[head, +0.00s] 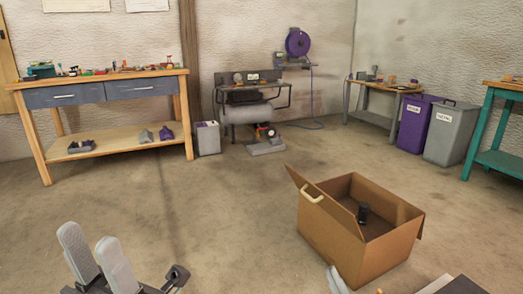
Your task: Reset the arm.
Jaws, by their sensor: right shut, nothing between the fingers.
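My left gripper (91,243) is at the lower left of the head view, with its two light grey fingers pointing up. A gap shows between the fingers and nothing is in it, so it is open and empty. My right gripper (336,280) shows only in part at the bottom edge, just below the near left side of the cardboard box (330,240). Its light grey fingers are shut with nothing between them; the rest of it is cut off by the frame. Neither gripper is seen holding anything.
The open cardboard box stands on the floor with a dark object (363,212) inside and a cream handle-like piece (312,193) at its left rim. A wooden workbench (100,80), purple bin (415,123) and grey bin (451,133) stand further back. The middle floor is clear.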

